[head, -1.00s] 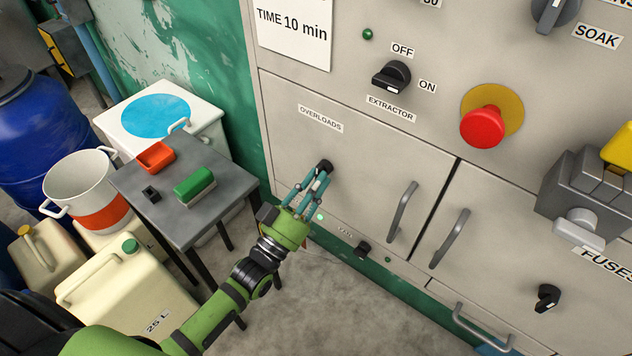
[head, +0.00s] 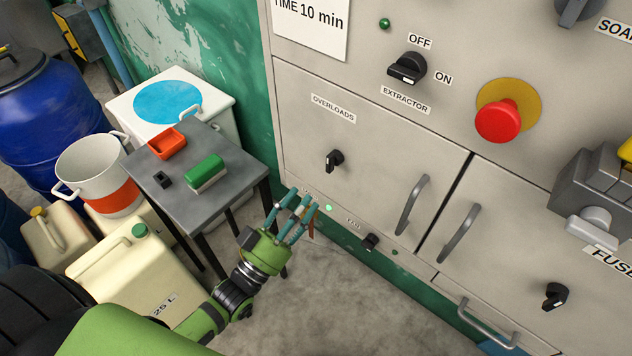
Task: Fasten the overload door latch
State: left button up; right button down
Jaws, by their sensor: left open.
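The overloads door (head: 375,140) is a beige panel low on the cabinet, under an OVERLOADS label (head: 333,108), and it looks flush with the panels around it. Its latch, a small black knob (head: 335,160), sits at the left of the door with its lever standing near upright, slightly tilted. A grey bar handle (head: 412,205) is at the door's right side. My left gripper (head: 294,215) is open and empty, below and left of the latch and apart from it. My right gripper is out of the view.
A small grey table (head: 225,200) with a red tray (head: 166,143) and a green brush-like block (head: 206,172) stands left of the cabinet. A red mushroom button (head: 498,121) and the extractor switch (head: 407,68) are above the door. Open floor lies below.

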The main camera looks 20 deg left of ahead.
pick_arm(q)
jog(key=shift+v, duration=1.85)
jog(key=s+a+f+g+y, duration=0.1)
jog(key=s+f+g+y, duration=0.15)
jog(key=f, duration=0.75)
jog(key=s+a+f+n+g+y, duration=0.1)
jog(key=f+g, duration=0.3)
jog(key=f, duration=0.6)
jog(key=s+a+f+g+y, duration=0.1)
jog(key=s+f+g+y, duration=0.15)
jog(key=f, duration=0.75)
jog(key=s+f+g+y, duration=0.1)
jog(key=s+f+g, duration=0.4)
jog(key=s+f, duration=0.3)
jog(key=s+a+f+g, duration=0.1)
jog(key=s+f+g, duration=0.5)
jog(key=s, duration=1)
notch_tip(320, 180, down, 3)
jog(key=shift+a+f+y, duration=0.25)
jog(key=shift+y, duration=0.15)
jog(key=shift+s, duration=0.1)
jog(key=shift+c, duration=0.5)
